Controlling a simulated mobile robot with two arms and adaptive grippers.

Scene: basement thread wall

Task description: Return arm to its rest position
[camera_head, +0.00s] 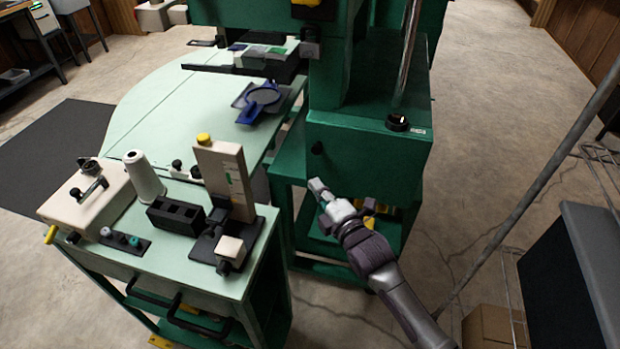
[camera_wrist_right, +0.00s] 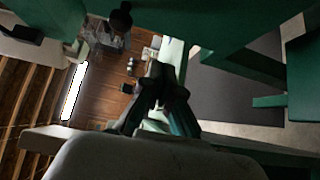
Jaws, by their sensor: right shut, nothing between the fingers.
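My right arm (camera_head: 385,270) comes in from the lower right in the head view. My right gripper (camera_head: 318,190) is in front of the green machine (camera_head: 365,150), near its lower body and the side of the table. In the right wrist view the fingers of the right gripper (camera_wrist_right: 164,82) are together with nothing between them. Green machine parts show close by on the right of that view. My left gripper is not in either view.
A green cart (camera_head: 235,278) with a spool (camera_head: 145,177) and several devices stands at the lower left. A pale table (camera_head: 140,110) bears a blue hoop piece (camera_head: 262,97). A grey pole (camera_head: 530,195) and a cardboard box (camera_head: 492,327) are at the right. Concrete floor is clear beyond the machine.

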